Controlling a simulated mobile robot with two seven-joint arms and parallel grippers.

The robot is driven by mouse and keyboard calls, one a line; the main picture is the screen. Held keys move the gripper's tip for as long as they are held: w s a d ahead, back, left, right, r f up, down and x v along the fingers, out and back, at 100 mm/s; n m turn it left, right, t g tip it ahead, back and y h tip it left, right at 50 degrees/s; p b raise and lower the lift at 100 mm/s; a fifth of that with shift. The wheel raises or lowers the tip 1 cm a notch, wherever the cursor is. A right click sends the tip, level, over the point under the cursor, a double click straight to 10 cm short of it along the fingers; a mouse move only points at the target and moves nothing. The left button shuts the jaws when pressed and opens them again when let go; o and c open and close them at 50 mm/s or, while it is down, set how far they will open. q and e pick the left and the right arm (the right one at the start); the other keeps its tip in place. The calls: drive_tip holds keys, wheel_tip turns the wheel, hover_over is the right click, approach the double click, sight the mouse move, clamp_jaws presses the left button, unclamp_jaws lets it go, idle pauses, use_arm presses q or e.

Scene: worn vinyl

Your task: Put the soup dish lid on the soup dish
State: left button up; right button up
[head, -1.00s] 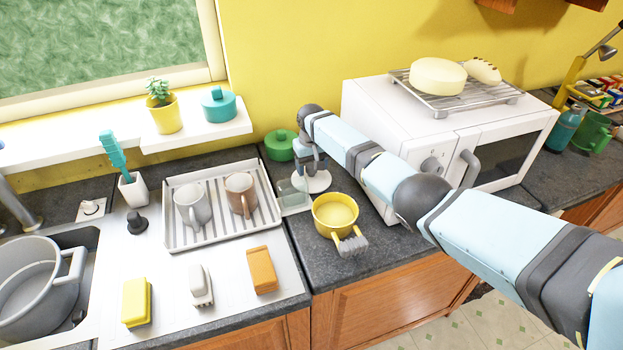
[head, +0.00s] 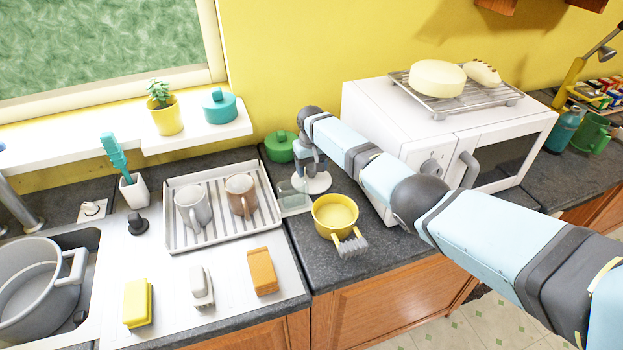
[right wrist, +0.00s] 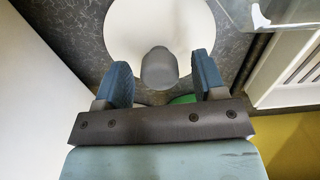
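The soup dish lid, a round white disc with a grey knob (right wrist: 159,68), lies flat on the dark counter; its white edge (head: 318,183) shows under my right gripper in the head view. My right gripper (right wrist: 164,82) is open, with one blue finger on each side of the knob and visible gaps. In the head view my right gripper (head: 312,168) points down over the lid, partly hidden by my arm. An open yellow round dish (head: 335,213) stands just in front of the lid; I cannot tell for sure that it is the soup dish. My left gripper is out of view.
A clear glass container (head: 292,197) stands left of the lid, and a green lidded pot (head: 281,147) behind it. A white microwave (head: 400,130) is close on the right. A dish rack (head: 175,238) with two mugs is to the left.

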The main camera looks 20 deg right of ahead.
sight(311, 167)
drive_tip(key=c, duration=1.1)
drive_tip(key=shift+c, duration=0.2)
drive_tip(key=shift+r+p, duration=0.4)
drive_tip(key=shift+r, duration=0.05)
drive_tip(key=shift+r+p, duration=1.65)
drive_tip(key=shift+p, duration=0.05)
